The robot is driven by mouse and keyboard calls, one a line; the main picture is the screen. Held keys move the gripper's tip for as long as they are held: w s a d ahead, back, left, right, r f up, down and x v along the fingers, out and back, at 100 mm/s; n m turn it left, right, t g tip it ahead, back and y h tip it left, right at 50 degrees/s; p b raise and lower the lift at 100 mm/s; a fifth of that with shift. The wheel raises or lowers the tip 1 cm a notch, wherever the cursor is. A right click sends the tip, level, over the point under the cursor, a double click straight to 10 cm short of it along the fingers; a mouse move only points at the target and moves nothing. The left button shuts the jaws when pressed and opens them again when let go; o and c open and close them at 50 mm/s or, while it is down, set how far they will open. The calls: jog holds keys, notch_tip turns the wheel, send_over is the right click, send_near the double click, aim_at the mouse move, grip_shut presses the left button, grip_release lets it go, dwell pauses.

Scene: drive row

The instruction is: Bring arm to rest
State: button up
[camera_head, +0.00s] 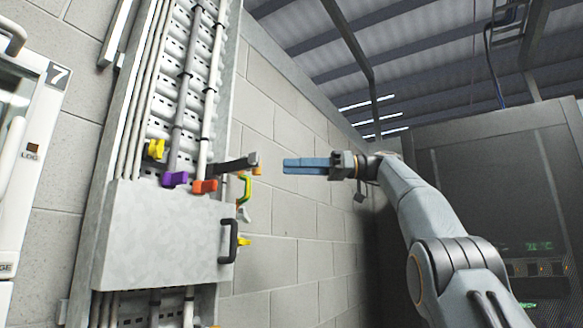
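My gripper (285,166) is at the end of my grey arm, right of the middle of the view. Its blue fingers point left, toward the cable panel. They overlap from this side, so I cannot tell whether there is a gap between them. I see nothing held at their tips. My arm (425,215) reaches up and left from the lower right corner.
A grey metal box (165,235) on the wall carries yellow, purple and orange connectors and a black handle (231,241). A dark lever-like part (235,165) sticks out left of my gripper. A dark cabinet (500,190) stands at right. Block wall lies behind.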

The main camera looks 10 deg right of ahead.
jog(key=w+f+m+t+h+b, duration=0.1)
jog(key=w+f+m+t+h, duration=0.1)
jog(key=w+f+m, duration=0.5)
jog(key=w+f+m+t+h, duration=0.2)
jog(key=w+f+m, duration=0.15)
jog(key=f, duration=0.75)
notch_tip(320, 180, down, 21)
jog(key=s+m+h+b, duration=0.1)
jog(key=s+m+h, duration=0.1)
jog(key=m+h, duration=0.3)
jog(key=s+d+f+m+g+h+b, duration=0.1)
jog(key=s+f+g+h, duration=0.15)
jog(key=s+f, duration=0.65)
jog(key=s+d+f+m+g+h+b, duration=0.1)
jog(key=s+f+h, duration=0.3)
jog(key=f, duration=0.9)
jog(key=s+d+f+g+h, duration=0.1)
jog(key=s+f, duration=0.7)
jog(key=s, duration=0.4)
jog(key=s+d+f+h, duration=0.1)
jog(key=s+d+f, duration=0.1)
jog(key=s+f, duration=0.5)
jog(key=s+n, duration=0.1)
jog(key=s, duration=0.4)
jog(key=shift+d+f+g+b, duration=0.25)
jog(key=shift+f+g+b, duration=0.1)
jog(key=shift+b, duration=0.05)
jog(key=shift+s, duration=0.1)
jog(key=shift+c, duration=0.5)
